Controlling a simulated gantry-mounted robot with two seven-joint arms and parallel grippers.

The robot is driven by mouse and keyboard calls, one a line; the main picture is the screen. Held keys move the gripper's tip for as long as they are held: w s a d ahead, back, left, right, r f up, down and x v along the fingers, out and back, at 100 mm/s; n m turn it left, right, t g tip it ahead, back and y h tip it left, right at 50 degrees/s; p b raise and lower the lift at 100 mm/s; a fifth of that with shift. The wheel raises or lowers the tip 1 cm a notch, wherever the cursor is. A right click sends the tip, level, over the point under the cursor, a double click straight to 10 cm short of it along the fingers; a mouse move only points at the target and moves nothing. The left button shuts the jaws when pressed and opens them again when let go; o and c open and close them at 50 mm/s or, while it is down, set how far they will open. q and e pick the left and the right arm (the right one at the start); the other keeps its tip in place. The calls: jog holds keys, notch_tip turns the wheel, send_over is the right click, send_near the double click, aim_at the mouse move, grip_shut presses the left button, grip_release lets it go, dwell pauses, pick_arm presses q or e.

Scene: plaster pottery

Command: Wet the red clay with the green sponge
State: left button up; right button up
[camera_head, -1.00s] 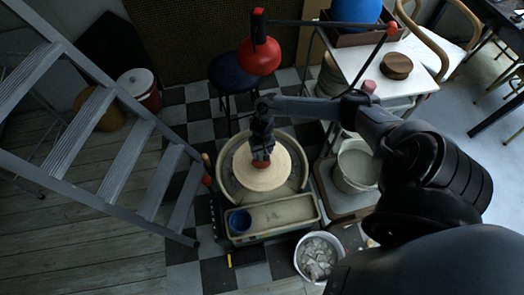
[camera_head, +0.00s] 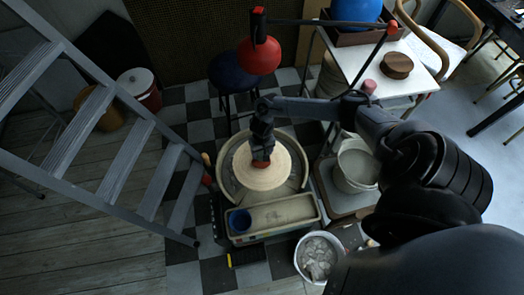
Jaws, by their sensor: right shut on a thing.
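The red clay (camera_head: 261,164) is a small reddish-brown lump at the middle of the pale round disc of the pottery wheel (camera_head: 279,177). My right gripper (camera_head: 262,156) points down right over the clay, its fingertips at or just above the clay's top. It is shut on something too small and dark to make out. No green shows there, and I do not see the green sponge elsewhere. Whether the held thing touches the clay cannot be told. My left gripper is not in view.
A blue cup (camera_head: 239,221) stands at the left end of the wheel's front tray (camera_head: 285,213). White buckets (camera_head: 356,168) (camera_head: 318,256) stand to the right and front right. A stepladder (camera_head: 125,160) stands at left.

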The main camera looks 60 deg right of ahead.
jog(key=shift+f, duration=0.35)
dwell(0.4)
dwell(0.8)
jog(key=shift+f+p, duration=0.15)
jog(key=shift+p, duration=0.2)
dwell(0.9)
dwell(0.8)
notch_tip(320, 180, up, 3)
jog(key=p, duration=0.3)
jog(key=shift+p, duration=0.35)
notch_tip(320, 180, up, 5)
jog(key=p, duration=0.6)
